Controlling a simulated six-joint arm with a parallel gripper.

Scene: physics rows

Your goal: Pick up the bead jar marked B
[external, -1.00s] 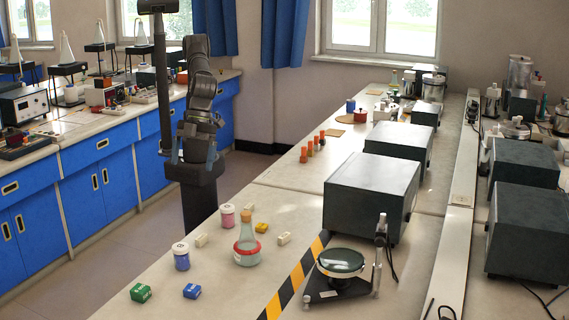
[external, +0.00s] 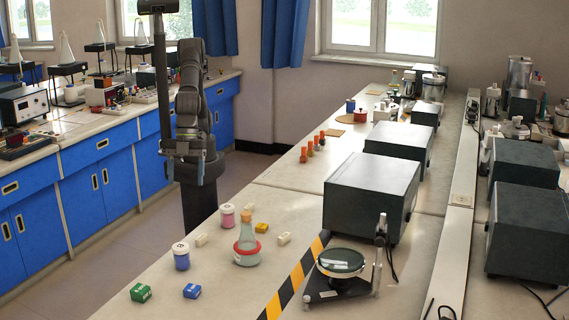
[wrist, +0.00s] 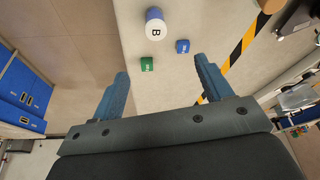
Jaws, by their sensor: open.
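The jar marked B (wrist: 155,22) has a white lid with a black B and a blue body. It stands upright on the bench in the external view (external: 181,257), near the front left edge. My gripper (external: 184,172) is open and empty, apart from the jar, back beyond the bench's left edge. In the wrist view my gripper's two blue fingers (wrist: 162,68) are spread wide, with the jar ahead of them near the top. A pink jar (external: 227,216) with a pale lid stands farther back; its mark is too small to read.
A green box (external: 140,292) and a blue box (external: 191,290) lie in front of the jar. A corked flask (external: 246,249) with a red ring stands to its right. Small white blocks (external: 201,240) and a yellow box (external: 262,228) are near. Striped tape (external: 293,283) crosses the bench.

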